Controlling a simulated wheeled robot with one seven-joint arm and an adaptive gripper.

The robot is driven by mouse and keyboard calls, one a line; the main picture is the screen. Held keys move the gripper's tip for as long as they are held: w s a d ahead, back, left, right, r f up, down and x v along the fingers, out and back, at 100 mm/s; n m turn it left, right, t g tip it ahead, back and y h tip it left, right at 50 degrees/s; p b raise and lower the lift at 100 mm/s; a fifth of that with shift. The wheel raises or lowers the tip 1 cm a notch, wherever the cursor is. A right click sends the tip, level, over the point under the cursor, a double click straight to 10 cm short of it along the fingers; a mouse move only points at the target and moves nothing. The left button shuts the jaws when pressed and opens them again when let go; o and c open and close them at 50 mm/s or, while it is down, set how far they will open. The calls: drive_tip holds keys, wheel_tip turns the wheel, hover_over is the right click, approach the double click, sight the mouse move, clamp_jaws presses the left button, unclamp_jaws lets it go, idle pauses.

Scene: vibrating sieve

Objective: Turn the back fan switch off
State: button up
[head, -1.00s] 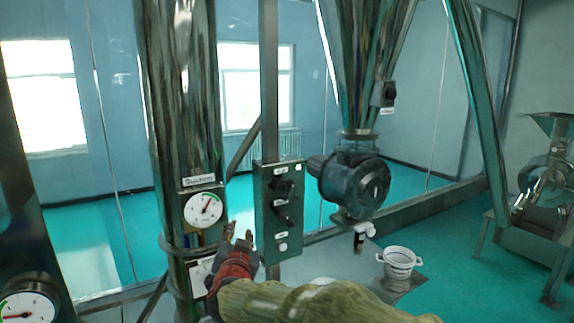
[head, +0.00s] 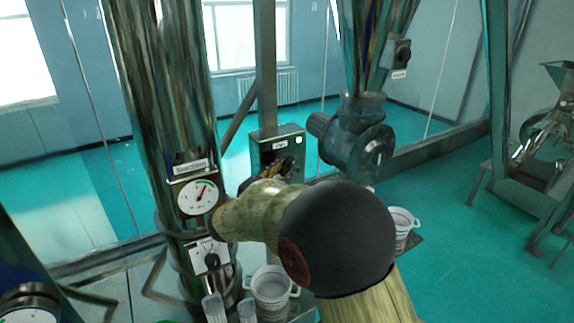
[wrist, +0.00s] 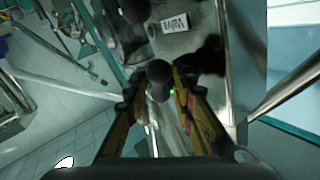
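The switch box (head: 290,132) on the grey post is partly hidden behind my arm in the head view. My gripper (head: 284,170) is in front of it, partly hidden. In the wrist view, a black rotary knob (wrist: 158,74) on the metal panel (wrist: 188,45) lies between the two fingers of my gripper (wrist: 157,84). The fingers are apart, with a gap visible beside the knob; I cannot tell whether either touches it. A second black knob (wrist: 134,9) is at the top edge. A white label (wrist: 174,22) is on the panel; the switch labels are too small to read surely.
The steel column with the suction gauge (head: 199,196) stands left of the box, with another switch (head: 211,260) lower on it. A motor-like housing (head: 365,150) is to the right. White buckets (head: 272,287) stand below. Another switch (head: 400,52) is on the hopper.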

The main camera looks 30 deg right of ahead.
drive_tip(key=shift+x, duration=1.05)
drive_tip(key=shift+c, duration=1.2)
drive_tip(key=c, duration=0.4)
clamp_jaws()
